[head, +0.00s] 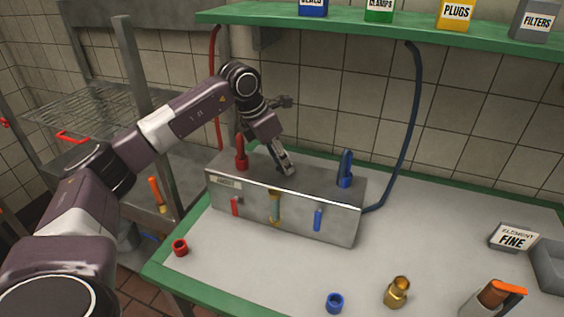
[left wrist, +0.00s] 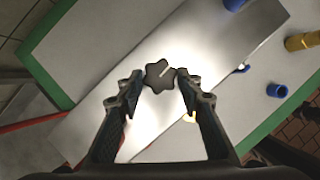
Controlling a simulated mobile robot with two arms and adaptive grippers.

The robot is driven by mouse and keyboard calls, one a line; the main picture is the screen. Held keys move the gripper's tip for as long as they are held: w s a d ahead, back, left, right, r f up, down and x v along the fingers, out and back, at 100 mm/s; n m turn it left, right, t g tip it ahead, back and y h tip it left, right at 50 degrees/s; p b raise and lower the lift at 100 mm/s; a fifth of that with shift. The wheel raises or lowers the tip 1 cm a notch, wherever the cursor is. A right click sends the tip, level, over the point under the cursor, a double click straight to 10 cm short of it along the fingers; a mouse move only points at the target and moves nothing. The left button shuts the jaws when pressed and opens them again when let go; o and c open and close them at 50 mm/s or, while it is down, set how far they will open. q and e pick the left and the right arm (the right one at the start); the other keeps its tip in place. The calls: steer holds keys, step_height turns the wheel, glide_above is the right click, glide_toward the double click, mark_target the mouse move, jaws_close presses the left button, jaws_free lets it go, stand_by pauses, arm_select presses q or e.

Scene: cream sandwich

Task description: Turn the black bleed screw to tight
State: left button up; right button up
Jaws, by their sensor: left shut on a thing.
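The black bleed screw (left wrist: 158,77) is a star-shaped knob on top of the grey metal block (head: 335,218). It has a white line, which points to the upper right in the left wrist view. My left gripper (head: 286,170) reaches down onto the block's top between the red lever and the blue lever. In the left wrist view its two fingers (left wrist: 155,84) stand on either side of the knob and are shut on it. In the head view the fingers hide the knob. Any tight marking is not readable. My right gripper is out of view.
A red lever (head: 241,155) and a blue lever (head: 345,169) stand on the block, with a blue hose (head: 411,130) at its right. Loose red (head: 180,248) and blue (head: 335,303) caps and a brass fitting (head: 397,292) lie on the bench. A green shelf hangs above.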

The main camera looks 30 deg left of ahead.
arm_select(q)
steer(key=shift+m, duration=0.7)
steer(key=o, duration=1.2)
steer(key=shift+c, duration=0.2)
steer(key=v, duration=1.2)
steer(key=shift+w+a, duration=0.2)
steer(key=shift+a, duration=0.1)
